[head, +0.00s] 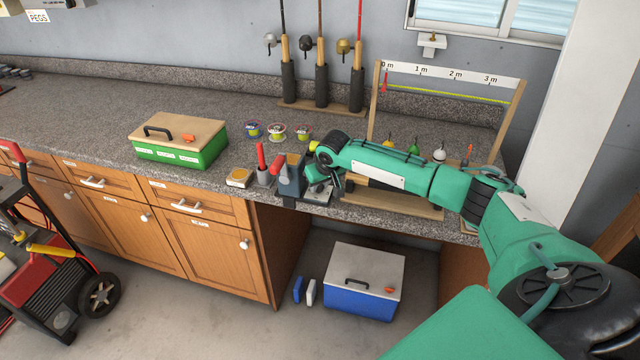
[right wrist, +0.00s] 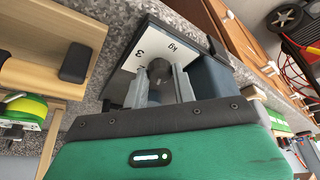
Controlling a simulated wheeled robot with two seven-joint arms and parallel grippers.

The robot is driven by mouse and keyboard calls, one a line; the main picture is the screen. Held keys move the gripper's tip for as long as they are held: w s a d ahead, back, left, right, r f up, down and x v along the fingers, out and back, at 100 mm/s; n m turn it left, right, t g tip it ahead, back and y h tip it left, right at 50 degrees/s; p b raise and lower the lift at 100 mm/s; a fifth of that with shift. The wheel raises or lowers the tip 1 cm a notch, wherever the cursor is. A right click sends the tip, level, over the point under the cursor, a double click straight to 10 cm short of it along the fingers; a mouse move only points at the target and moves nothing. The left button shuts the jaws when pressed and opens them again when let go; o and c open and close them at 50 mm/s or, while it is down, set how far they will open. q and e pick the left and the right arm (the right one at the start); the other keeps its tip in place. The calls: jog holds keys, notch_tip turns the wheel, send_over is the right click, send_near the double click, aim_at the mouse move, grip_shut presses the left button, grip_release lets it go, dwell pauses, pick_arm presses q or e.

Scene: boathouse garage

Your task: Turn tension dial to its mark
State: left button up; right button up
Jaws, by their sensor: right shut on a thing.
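The tension dial is a dark round knob (right wrist: 160,70) on a white plate (right wrist: 133,62) printed with "3" and "kg" in the right wrist view. My right gripper (right wrist: 160,82) is shut on the knob, with one grey finger on each side. The rest of the scale and any mark or pointer are covered or too small to read. In the head view my right gripper (head: 322,176) is at the counter's front edge, just right of a blue-grey block (head: 291,176), and hides the knob. My left gripper is not in view.
A wooden measuring frame (head: 451,78) stands behind my right arm.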

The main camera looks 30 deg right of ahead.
jog(key=shift+r, duration=0.1)
jog(key=shift+d+n+y+p, duration=0.1)
jog(key=shift+n+y+p, duration=0.4)
jog(key=shift+n, duration=0.5)
jog(key=n, duration=0.2)
jog(key=shift+d+n+y, duration=0.1)
jog(key=shift+n+y, duration=0.2)
jog(key=shift+y, duration=0.1)
jog(key=n+y, duration=0.1)
jog(key=n, duration=0.1)
jog(key=shift+w+d+n, duration=0.1)
jog(key=shift+n, duration=0.2)
jog(key=shift+w+d+n+g+y+b, duration=0.1)
jog(key=shift+n+g+y+b, duration=0.45)
jog(key=shift+n+b, duration=0.75)
jog(key=shift+n+p, duration=0.35)
jog(key=shift+n, duration=0.05)
jog(key=o, duration=1)
